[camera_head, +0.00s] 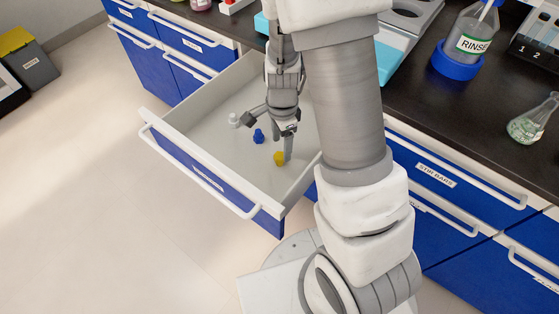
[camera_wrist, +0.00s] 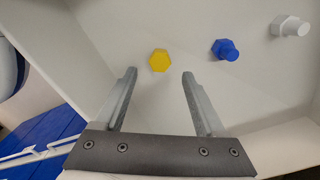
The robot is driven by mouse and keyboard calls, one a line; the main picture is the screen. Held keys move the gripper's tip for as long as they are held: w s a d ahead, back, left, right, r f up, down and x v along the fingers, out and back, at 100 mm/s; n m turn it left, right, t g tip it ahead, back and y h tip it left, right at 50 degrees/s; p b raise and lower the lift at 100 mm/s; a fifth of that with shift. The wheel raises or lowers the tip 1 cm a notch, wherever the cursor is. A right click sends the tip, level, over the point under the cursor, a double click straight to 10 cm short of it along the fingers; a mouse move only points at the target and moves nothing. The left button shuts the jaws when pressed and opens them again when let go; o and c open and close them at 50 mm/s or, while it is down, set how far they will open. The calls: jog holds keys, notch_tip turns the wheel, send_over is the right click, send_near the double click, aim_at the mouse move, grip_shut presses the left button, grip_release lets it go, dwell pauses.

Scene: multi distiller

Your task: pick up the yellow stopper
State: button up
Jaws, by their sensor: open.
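The yellow stopper (camera_head: 280,158) lies on the floor of an open drawer (camera_head: 178,117). In the wrist view the yellow stopper (camera_wrist: 160,60) appears hexagonal, just beyond the fingertips and roughly centred between them. My gripper (camera_head: 270,140) is inside the drawer, above and close to the yellow stopper, partly covering it in the head view. In the wrist view my gripper (camera_wrist: 159,73) is open, its two fingers apart with nothing between them.
A blue stopper (camera_wrist: 226,49) and a white stopper (camera_wrist: 291,27) lie to the right of the yellow one in the wrist view. The drawer walls enclose them. A black counter (camera_head: 440,115) holds a rinse bottle (camera_head: 474,38) and a flask (camera_head: 533,122).

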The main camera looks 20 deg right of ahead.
aim_at(280, 155)
jog(key=shift+a+f+b, duration=0.15)
jog(key=shift+f+b, duration=0.5)
jog(key=shift+f, duration=0.75)
jog(key=shift+a+f+b, duration=0.15)
jog(key=shift+f+b, duration=0.45)
jog(key=shift+f, duration=0.75)
jog(key=shift+c, duration=0.4)
grip_shut()
